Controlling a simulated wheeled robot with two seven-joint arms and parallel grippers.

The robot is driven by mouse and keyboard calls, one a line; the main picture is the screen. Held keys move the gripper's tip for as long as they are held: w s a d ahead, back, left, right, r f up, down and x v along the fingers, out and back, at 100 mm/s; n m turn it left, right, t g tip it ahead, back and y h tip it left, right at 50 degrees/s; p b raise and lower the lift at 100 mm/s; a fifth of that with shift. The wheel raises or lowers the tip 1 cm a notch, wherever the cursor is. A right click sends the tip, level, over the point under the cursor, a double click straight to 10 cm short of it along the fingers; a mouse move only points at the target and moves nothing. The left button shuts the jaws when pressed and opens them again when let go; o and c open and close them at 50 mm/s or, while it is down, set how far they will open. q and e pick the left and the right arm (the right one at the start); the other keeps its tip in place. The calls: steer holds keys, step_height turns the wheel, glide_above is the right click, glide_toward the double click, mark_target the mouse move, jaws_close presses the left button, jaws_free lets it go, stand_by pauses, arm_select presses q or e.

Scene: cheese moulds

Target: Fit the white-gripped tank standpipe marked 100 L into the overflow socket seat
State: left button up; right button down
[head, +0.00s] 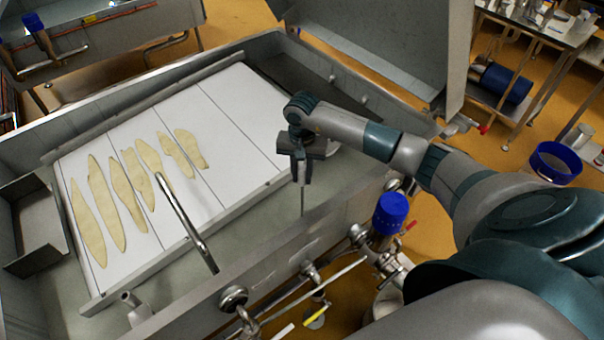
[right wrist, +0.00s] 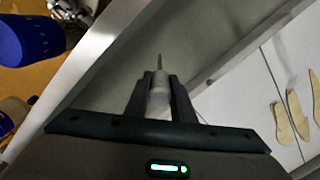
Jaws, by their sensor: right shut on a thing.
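My right gripper (head: 302,178) is over the near right part of the steel vat (head: 240,262), pointing down. It is shut on the white grip of the tank standpipe (right wrist: 159,98), which shows between its fingers in the right wrist view. A thin grey rod sticks out past the fingertips there. In the head view the rod hangs down below the gripper, apart from the white board. No 100 L mark can be read. I cannot make out the overflow socket seat for certain. My left gripper is not in view.
A white board (head: 236,110) in the vat bears several pale flat pieces (head: 140,180). A short grey pipe stub (head: 132,303) is at the near left. A blue-capped valve (head: 390,212) stands outside the near wall.

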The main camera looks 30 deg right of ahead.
steer(key=c, duration=1.5)
jaws_free()
steer(key=shift+r+p, duration=0.15)
steer(key=shift+p, duration=0.2)
steer(key=shift+r+b, duration=0.25)
steer(key=shift+b, duration=0.05)
step_height(320, 180, up, 7)
steer(key=b, duration=0.2)
steer(key=shift+f+b, duration=0.1)
steer(key=shift+b, duration=0.3)
step_height(320, 180, up, 3)
steer(key=shift+r+b, duration=0.1)
steer(key=shift+b, duration=0.3)
steer(key=shift+r, duration=0.7)
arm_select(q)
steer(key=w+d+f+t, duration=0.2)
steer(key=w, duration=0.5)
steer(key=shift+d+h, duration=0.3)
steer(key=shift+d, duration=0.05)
